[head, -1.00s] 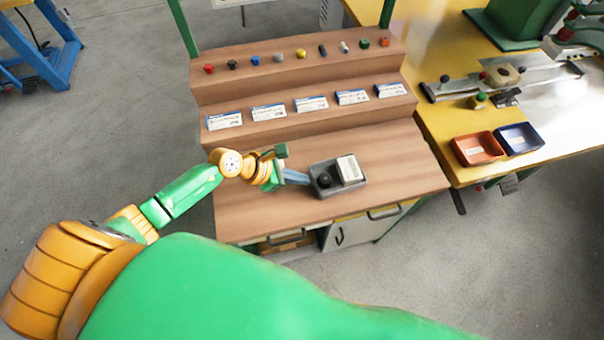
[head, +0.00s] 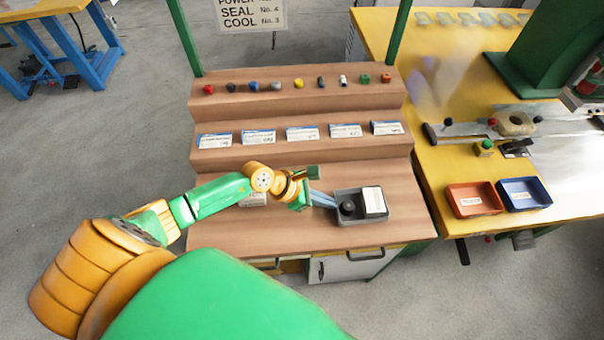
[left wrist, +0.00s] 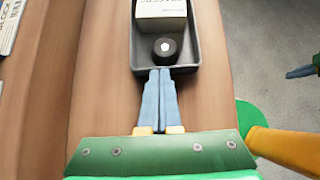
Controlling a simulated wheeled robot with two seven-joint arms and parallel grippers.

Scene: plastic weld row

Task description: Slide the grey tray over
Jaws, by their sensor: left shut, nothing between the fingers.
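The grey tray (head: 364,221) lies on the wooden bench top, right of its middle. It holds a black round knob (head: 347,208) and a white box (head: 374,200). My left gripper (head: 334,202) is at the tray's left end, fingers shut and empty. In the left wrist view the shut blue fingertips (left wrist: 160,72) meet the tray's near wall (left wrist: 184,69), below the knob (left wrist: 165,50); exact contact is hard to tell. A blue finger (left wrist: 302,72) at that view's right edge seems to be my right gripper; its opening is unclear. The head view does not show it.
A pale card or block (head: 253,199) lies behind my left arm on the bench. Stepped shelves behind hold label cards (head: 302,134) and several small coloured parts (head: 299,84). Bare bench (head: 408,215) shows right of the tray. A yellow table (head: 440,188) with orange and blue bins stands further right.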

